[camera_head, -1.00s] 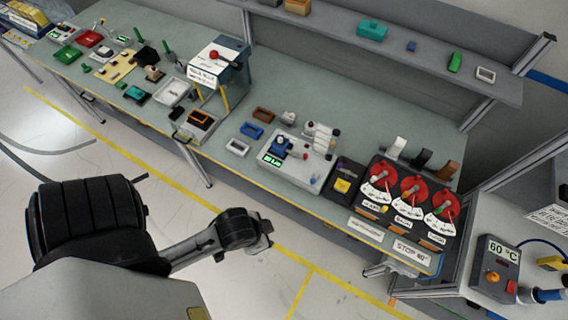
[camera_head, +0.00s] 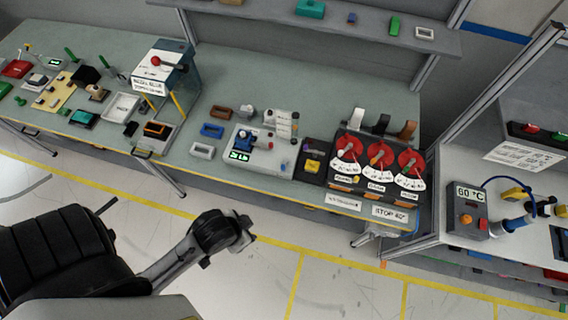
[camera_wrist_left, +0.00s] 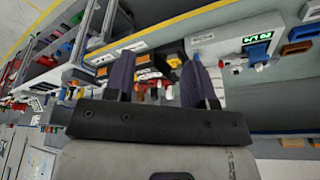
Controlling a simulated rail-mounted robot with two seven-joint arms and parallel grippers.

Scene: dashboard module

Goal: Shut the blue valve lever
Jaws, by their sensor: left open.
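Another blue part (camera_head: 258,139) sits on a pale box with a green display (camera_head: 240,155) on the long bench. I cannot tell which blue part is the valve lever, or its position. My left gripper (camera_head: 243,236) is over the floor in front of the long bench, apart from both. In the left wrist view its two fingers (camera_wrist_left: 158,85) are spread with nothing held. The blue part on the display box also shows there (camera_wrist_left: 258,52). My right gripper is not in view.
Three red dials (camera_head: 380,156) with white scales stand at the long bench's right end. A yellow-buttoned dark box (camera_head: 312,165) is left of them. A shelf (camera_head: 340,30) runs above the bench. The right bench has an upright frame post (camera_head: 490,85). Floor is clear in front.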

